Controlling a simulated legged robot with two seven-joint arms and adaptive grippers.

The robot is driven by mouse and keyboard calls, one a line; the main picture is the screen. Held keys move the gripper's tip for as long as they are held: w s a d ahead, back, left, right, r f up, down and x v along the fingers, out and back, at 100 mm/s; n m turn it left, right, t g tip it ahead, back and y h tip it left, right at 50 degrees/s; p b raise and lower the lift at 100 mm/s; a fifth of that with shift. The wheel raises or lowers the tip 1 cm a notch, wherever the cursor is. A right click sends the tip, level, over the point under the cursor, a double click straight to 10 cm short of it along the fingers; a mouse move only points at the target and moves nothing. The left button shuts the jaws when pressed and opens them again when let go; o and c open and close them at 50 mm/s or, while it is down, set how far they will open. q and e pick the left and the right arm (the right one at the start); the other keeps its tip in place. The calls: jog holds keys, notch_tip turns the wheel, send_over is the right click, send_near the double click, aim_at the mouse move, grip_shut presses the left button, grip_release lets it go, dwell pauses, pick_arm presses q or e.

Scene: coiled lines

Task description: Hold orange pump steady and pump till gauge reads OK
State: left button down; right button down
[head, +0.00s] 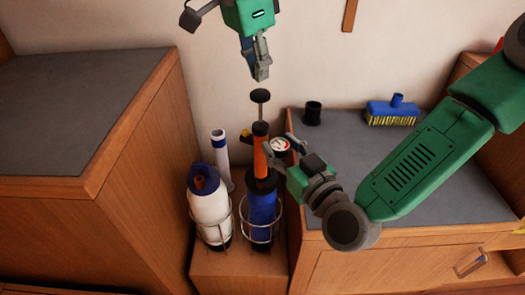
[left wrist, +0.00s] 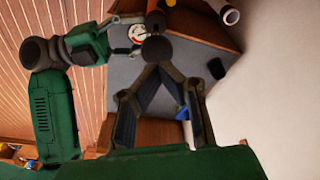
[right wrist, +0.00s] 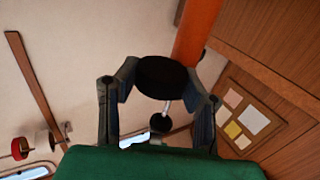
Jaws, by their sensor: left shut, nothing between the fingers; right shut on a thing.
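The orange pump (head: 261,158) stands upright, with a silver rod and a black knob (head: 260,95) raised above its barrel. Its round white and red gauge (head: 280,145) faces up; the reading is too small to tell. My left gripper (head: 261,76) is shut and empty just above the knob. In the left wrist view its closed fingertips (left wrist: 157,66) lie close to the knob (left wrist: 157,49); I cannot tell whether they touch. My right gripper (head: 284,150) is shut on the pump at gauge height. In the right wrist view a black round part (right wrist: 162,77) sits between its fingers, beside the orange barrel (right wrist: 197,30).
A blue cylinder (head: 262,207) stands in a wire holder below the pump. A white bottle (head: 210,205) and a white tube (head: 220,153) stand to its left. A black cup (head: 312,113) and a blue brush (head: 392,110) are on the right counter. A tall cabinet (head: 150,150) bounds the left.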

pick_arm(q)
jog(key=shift+s+a+x, duration=0.15)
jog(key=shift+a+x, duration=0.05)
jog(key=shift+x, duration=1)
jog(key=shift+s+a+x, duration=0.1)
jog(key=shift+a+x, duration=0.1)
jog(key=shift+x, duration=1)
jog(key=shift+s+a+x, duration=0.15)
jog(key=shift+a+x, duration=0.1)
jog(key=shift+x, duration=0.95)
jog(key=shift+w+d+v, duration=0.1)
jog(key=shift+d+v, duration=0.1)
jog(key=shift+v, duration=0.95)
jog(key=shift+w+d+v, duration=0.15)
jog(key=shift+d+v, duration=0.05)
jog(key=shift+v, duration=0.95)
jog(key=shift+w+d+v, duration=0.1)
jog(key=shift+d+v, duration=0.1)
jog(key=shift+v, duration=0.95)
jog(key=shift+r, duration=0.15)
jog(key=w+d+v, duration=0.1)
jog(key=v, duration=0.4)
send_over(259, 124)
